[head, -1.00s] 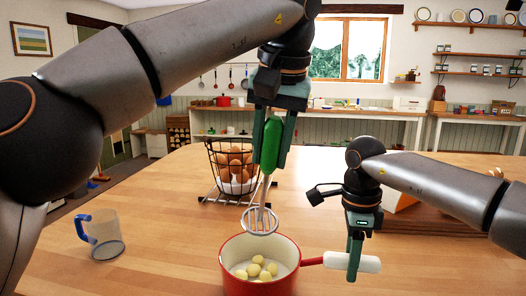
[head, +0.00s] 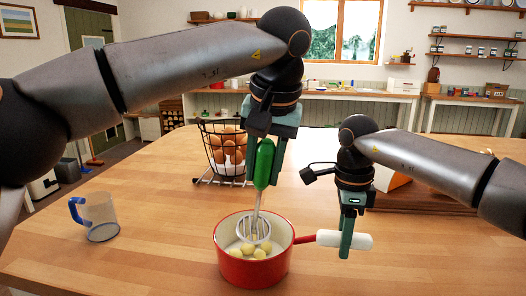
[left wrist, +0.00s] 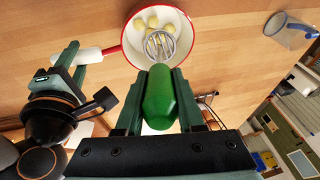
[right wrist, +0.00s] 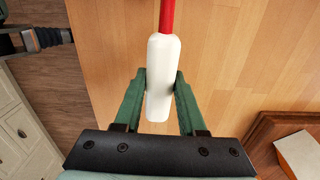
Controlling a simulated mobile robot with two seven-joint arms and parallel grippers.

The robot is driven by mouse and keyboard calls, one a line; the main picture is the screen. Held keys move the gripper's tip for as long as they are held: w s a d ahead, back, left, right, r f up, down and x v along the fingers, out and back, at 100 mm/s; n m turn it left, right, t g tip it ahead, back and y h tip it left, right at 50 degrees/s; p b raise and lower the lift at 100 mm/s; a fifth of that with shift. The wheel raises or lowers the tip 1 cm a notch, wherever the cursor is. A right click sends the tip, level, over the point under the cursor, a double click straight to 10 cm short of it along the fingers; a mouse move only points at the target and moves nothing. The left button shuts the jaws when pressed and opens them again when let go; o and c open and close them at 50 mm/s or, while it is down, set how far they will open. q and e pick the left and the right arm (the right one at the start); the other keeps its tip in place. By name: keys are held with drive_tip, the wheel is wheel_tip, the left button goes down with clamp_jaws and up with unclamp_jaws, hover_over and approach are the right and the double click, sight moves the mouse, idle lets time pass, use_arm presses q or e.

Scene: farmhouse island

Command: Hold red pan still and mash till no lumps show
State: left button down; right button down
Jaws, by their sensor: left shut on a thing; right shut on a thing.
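The red pan (head: 252,268) stands on the wooden island, white inside, with several whole pale yellow potatoes (head: 259,253) in it; they also show in the left wrist view (left wrist: 152,20). My left gripper (head: 264,168) is shut on the green handle of the masher (head: 264,164). The masher is upright, its round wire head (left wrist: 160,44) inside the pan's rim at the potatoes; whether it presses on them I cannot tell. My right gripper (right wrist: 160,88) is shut on the white end of the pan handle (right wrist: 160,70), which joins the pan by a red rod.
A wire basket of brown eggs (head: 226,150) stands behind the pan. A clear measuring cup with a blue handle (head: 98,216) stands at the left. A wooden board (head: 425,196) lies behind my right arm. The front left table is clear.

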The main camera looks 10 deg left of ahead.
use_arm(q)
wheel_tip(320, 180, down, 6)
idle(0.5)
idle(0.5)
